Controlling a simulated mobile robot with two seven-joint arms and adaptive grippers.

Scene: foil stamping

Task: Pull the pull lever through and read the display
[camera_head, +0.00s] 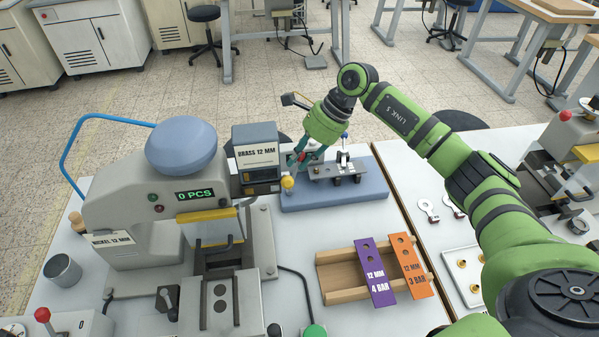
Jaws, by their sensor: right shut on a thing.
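The stamping machine (128,200) stands at the left with a rounded blue-grey top. Its display (194,194) reads "0 PCS" in green. My right gripper (298,161) is beside the machine's right side, next to the box labelled "BRASS 12 MM" (256,150). It is shut on what seems to be the pull lever, with a yellow knob (287,183) showing just below the fingers. The fingers hide most of the lever, so the exact hold is unclear. My left gripper is out of view.
A wooden rack (340,278) holds a purple plate (376,275) and an orange plate (411,268). A blue bent tube (75,139) rises at the machine's left. A metal cup (62,270) stands front left.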

